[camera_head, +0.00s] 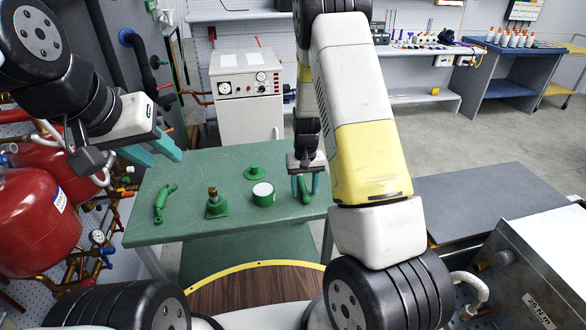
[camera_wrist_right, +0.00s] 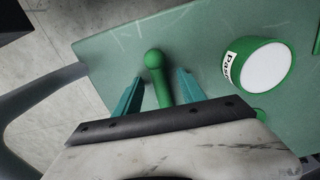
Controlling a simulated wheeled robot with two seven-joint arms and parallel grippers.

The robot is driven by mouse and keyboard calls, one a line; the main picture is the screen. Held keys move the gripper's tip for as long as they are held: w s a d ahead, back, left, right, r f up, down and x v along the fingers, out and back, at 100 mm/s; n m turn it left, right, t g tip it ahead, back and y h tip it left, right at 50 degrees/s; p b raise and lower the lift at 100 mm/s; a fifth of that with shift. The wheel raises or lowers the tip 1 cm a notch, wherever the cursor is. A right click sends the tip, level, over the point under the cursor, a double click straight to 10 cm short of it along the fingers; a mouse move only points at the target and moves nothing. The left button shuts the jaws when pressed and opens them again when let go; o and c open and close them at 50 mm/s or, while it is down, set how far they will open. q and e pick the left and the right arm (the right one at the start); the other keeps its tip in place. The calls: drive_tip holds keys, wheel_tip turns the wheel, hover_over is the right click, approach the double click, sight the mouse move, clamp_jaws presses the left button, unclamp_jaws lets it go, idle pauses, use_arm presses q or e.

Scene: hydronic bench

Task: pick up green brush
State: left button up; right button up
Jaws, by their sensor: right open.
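A slim green piece with a rounded knob end, seemingly the green brush (camera_wrist_right: 156,62), lies at the right part of the green table. My right gripper (camera_wrist_right: 160,76) is open, with its teal fingers on either side of the piece. Gaps show between each finger and it. The gripper body hides its other end. In the head view the right gripper (camera_head: 304,188) points down at the table's right side, and the green piece shows between its fingers. My left gripper (camera_head: 166,156) is open and empty above the table's far left corner.
Red tanks (camera_head: 35,220) stand left. A grey surface (camera_head: 470,195) is right.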

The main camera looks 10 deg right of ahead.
drive_tip(key=shift+f, duration=0.2)
clamp_jaws()
drive_tip(key=shift+r, duration=0.2)
drive_tip(key=shift+r, duration=0.7)
drive_tip(key=shift+s+r, duration=0.25)
drive_tip(key=shift+r, duration=0.8)
drive_tip(key=s+a+r, duration=0.1)
drive_tip(key=s+a, duration=0.3)
drive_tip(key=s, duration=1.1)
